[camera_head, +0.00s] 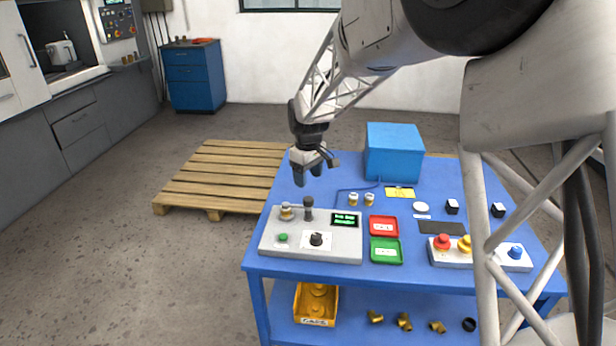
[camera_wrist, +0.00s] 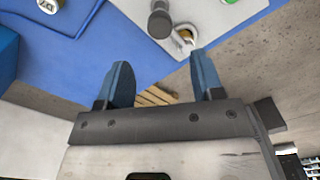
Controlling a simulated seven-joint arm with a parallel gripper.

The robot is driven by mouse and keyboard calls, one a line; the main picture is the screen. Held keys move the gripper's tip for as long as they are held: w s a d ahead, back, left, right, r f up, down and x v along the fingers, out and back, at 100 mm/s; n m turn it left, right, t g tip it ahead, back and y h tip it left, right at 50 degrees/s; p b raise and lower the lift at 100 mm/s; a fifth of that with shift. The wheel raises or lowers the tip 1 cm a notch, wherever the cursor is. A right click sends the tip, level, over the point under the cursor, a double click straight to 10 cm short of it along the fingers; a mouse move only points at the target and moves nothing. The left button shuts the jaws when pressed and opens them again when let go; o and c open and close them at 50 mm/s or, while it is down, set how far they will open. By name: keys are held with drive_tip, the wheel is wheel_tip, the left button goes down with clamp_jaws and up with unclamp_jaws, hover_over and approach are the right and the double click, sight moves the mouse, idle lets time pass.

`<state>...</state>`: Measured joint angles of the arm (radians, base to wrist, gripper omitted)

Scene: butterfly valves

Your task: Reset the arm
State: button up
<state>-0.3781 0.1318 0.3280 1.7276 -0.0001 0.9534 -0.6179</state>
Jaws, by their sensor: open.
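My gripper (camera_head: 314,176) hangs from my arm above the back left part of the blue table (camera_head: 300,262). It is open and empty, with clear space between its fingers. In the wrist view the two blue-grey fingers of my gripper (camera_wrist: 163,82) stand apart, with the blue table top (camera_wrist: 90,55) and floor behind them. The grey control panel (camera_head: 345,220) lies in front of and below my gripper. It carries a dark knob post (camera_head: 308,208), which also shows in the wrist view (camera_wrist: 160,22), a brass-and-white valve (camera_head: 286,212), a black knob and a green button.
A blue box (camera_head: 394,152) stands right of my gripper. Red (camera_head: 383,227) and green (camera_head: 386,251) trays sit mid-table. A button panel (camera_head: 481,255) is at the right. A yellow bin (camera_head: 316,304) and brass fittings lie on the lower shelf. A wooden pallet (camera_head: 226,174) is left.

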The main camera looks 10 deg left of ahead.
drive_tip(key=s+d+r+m, duration=0.2)
drive_tip(key=s+d+r, duration=0.2)
drive_tip(key=s+d, duration=0.25)
drive_tip(key=s+d+r+m+t, duration=0.1)
drive_tip(key=s+d+r+m, duration=0.1)
drive_tip(key=s+d+r, duration=0.35)
drive_tip(key=s+d+r+m, duration=0.2)
drive_tip(key=s+d, duration=0.5)
drive_tip(key=s, duration=0.1)
drive_tip(key=s+d+f+m, duration=0.1)
drive_tip(key=s+d, duration=0.4)
drive_tip(key=s, duration=0.6)
drive_tip(key=s+d+m+t, duration=0.1)
drive_tip(key=s+d+m, duration=0.3)
drive_tip(key=s, duration=0.7)
drive_tip(key=shift+s+d+f+m+t, duration=0.3)
drive_tip(key=shift+d+f, duration=0.1)
drive_tip(key=shift+d, duration=0.1)
